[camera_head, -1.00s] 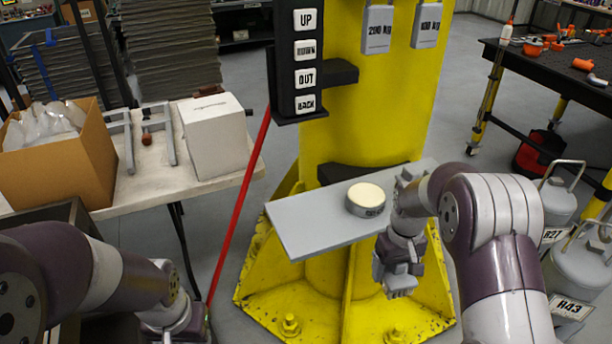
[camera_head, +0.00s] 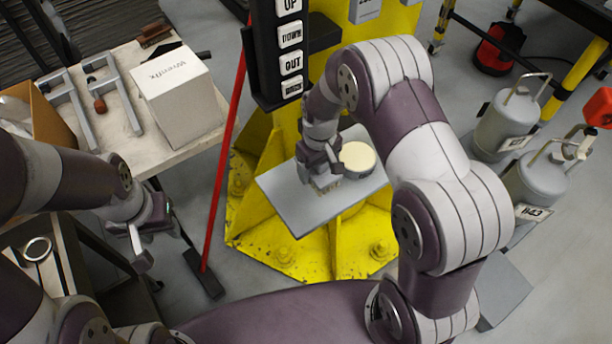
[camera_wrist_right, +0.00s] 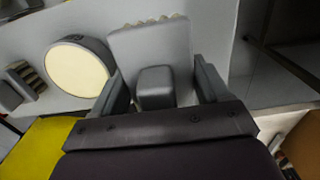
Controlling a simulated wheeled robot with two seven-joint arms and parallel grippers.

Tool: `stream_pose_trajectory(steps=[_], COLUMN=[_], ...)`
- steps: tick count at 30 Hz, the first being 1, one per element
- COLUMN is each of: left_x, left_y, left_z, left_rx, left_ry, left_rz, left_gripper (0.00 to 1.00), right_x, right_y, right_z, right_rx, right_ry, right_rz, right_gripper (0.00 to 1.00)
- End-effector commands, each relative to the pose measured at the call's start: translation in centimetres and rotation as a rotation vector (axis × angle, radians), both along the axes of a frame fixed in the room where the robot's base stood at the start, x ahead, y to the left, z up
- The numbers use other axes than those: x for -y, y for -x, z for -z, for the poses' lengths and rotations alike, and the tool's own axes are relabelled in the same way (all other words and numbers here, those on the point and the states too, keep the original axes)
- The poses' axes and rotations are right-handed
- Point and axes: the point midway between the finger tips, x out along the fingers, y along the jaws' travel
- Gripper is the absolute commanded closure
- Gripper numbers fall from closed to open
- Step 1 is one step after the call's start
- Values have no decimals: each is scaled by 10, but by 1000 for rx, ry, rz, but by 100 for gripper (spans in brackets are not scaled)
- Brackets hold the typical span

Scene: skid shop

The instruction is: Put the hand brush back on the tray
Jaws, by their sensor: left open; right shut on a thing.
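The tray (camera_head: 292,208) is a flat grey plate in front of the yellow column. My right gripper (camera_head: 321,170) is over its left part, pointing down and shut on the grey hand brush (camera_head: 326,185). In the right wrist view, the brush (camera_wrist_right: 150,45) sits between the two fingers, its wavy edge away from the palm. I cannot tell if the brush touches the tray. A round grey tin with a cream top (camera_head: 357,160) stands on the tray just right of the gripper. My left gripper (camera_head: 140,252) is open and empty, low at the left.
A small grey thing with pale ridges (camera_wrist_right: 28,80) lies beyond the tin in the right wrist view. A red pole (camera_head: 226,150) leans left of the column. A table with a white box (camera_head: 180,95) is at left. Grey canisters (camera_head: 508,122) stand on the floor at right.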

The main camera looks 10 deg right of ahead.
Motion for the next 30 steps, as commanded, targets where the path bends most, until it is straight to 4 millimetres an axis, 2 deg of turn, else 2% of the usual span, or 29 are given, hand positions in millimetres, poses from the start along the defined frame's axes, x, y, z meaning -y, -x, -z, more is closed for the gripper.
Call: stream_pose_trajectory(steps=[1, 4, 12, 23, 24, 26, 30], left_x=[0, 0, 0, 0, 0, 0, 0], left_y=[0, 0, 0, 0, 0, 0, 0], left_z=[-6, -7, -18, -14, -14, -15, -15], left_rx=[0, 0, 0, 0, 0, 0, 0], left_ry=[0, 0, 0, 0, 0, 0, 0], left_rz=[0, 0, 0, 0, 0, 0, 0], left_gripper=[57, 57, 57, 57, 57, 57, 57], right_x=[-10, -22, -26, -26, -26, -26, -26], right_y=[3, 6, 7, 6, 6, 6, 6], right_z=[3, 12, 52, 60, 60, 59, 59], right_rx=[-1, 1, 0, 1, 1, 1, 1], right_ry=[0, 0, 0, 0, 0, 0, 0], right_rz=[-4, -1, 2, 2, 2, 2, 2], right_gripper=[53, 53, 53, 53, 18, 0, 0])
